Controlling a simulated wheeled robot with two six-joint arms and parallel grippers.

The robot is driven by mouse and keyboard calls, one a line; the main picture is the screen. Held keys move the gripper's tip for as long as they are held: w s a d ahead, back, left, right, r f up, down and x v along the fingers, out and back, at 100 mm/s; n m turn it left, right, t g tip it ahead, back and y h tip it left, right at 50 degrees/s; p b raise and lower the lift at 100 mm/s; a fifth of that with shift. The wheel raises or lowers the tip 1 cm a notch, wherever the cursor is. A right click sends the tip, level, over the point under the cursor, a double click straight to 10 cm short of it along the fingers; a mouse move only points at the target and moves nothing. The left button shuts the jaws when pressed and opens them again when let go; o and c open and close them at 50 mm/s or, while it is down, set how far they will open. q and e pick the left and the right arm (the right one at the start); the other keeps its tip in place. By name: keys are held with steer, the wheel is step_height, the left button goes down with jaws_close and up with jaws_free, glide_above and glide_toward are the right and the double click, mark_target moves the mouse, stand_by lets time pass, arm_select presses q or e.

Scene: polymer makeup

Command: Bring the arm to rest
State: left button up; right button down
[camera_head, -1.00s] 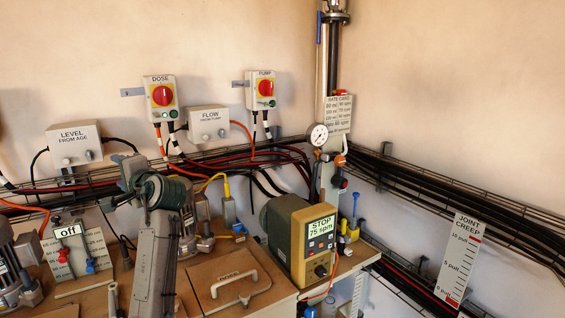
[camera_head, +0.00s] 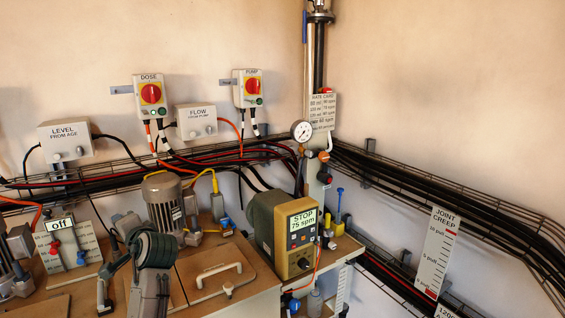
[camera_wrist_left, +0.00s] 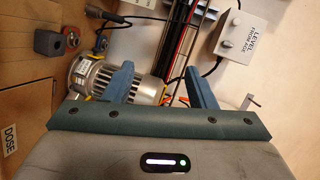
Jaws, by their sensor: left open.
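My left arm (camera_head: 154,250) is folded low at the front left of the bench in the head view, in front of a grey ribbed motor. Its gripper is hard to make out there. In the left wrist view my left gripper (camera_wrist_left: 160,76) shows two blue fingers spread wide apart with nothing held between them. The silver ribbed motor (camera_wrist_left: 98,78) shows beyond the fingers, partly hidden by the left one. My right gripper is in neither view.
Cable trays and labelled boxes, including the LEVEL box (camera_head: 66,141), line the wall behind.

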arm_select(q)
steer(key=s+d+f+n+g+h, duration=0.1)
steer(key=s+d+f+h, duration=0.15)
steer(key=s+f, duration=0.8)
steer(key=s+d+f+n+g+h, duration=0.15)
steer(key=s+f+h, duration=0.25)
steer(key=s+f, duration=0.65)
steer(key=s+d+f+n+g+h, duration=0.1)
steer(key=s+d+f, duration=0.15)
steer(key=s, duration=0.45)
steer(key=s+d+f+n+g+h, duration=0.1)
steer(key=s+d+f+g+h, duration=0.1)
steer(key=s+f, duration=0.35)
steer(key=s+d+f+n+g+h, duration=0.1)
steer(key=s+d, duration=0.2)
steer(key=s, duration=0.6)
step_height(320, 180, down, 29)
steer(key=a+g, duration=0.1)
steer(key=a, duration=0.2)
steer(key=s+a+f+g, duration=0.1)
steer(key=s+f, duration=1.6)
steer(key=f, duration=0.3)
steer(key=shift+s+f, duration=0.3)
steer(key=shift+a+g+h, duration=0.1)
steer(key=shift+g+h, duration=0.15)
